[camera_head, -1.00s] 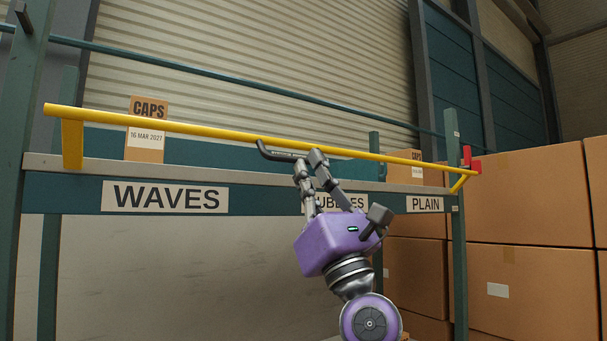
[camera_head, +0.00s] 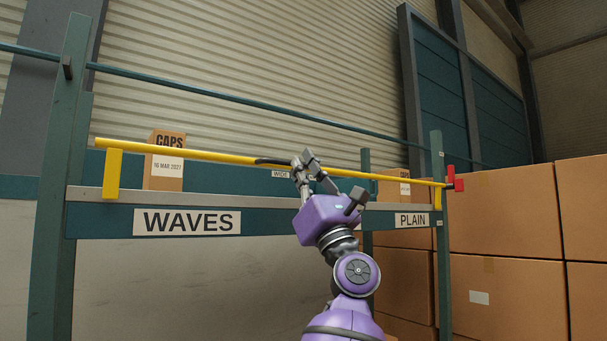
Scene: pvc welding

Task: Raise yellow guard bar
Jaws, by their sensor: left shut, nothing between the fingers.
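The yellow guard bar (camera_head: 210,155) runs along the front of the shelf, above its grey edge. Its yellow end brackets, left (camera_head: 112,174) and right (camera_head: 438,198), stand upright from the shelf edge. A dark handle (camera_head: 271,161) sits on the bar near its middle. My left gripper (camera_head: 304,164) is at the bar, just right of the handle, with its fingers shut and nothing between them. Whether the fingers touch the bar or handle cannot be told. My gripper hides part of the bar. My right gripper is not in view.
A red part (camera_head: 455,180) is at the bar's right end, by the green post (camera_head: 438,150). A caps box (camera_head: 166,165) stands on the shelf behind the bar. Large cartons (camera_head: 505,220) are stacked at the right. A green rail (camera_head: 250,102) crosses above the bar.

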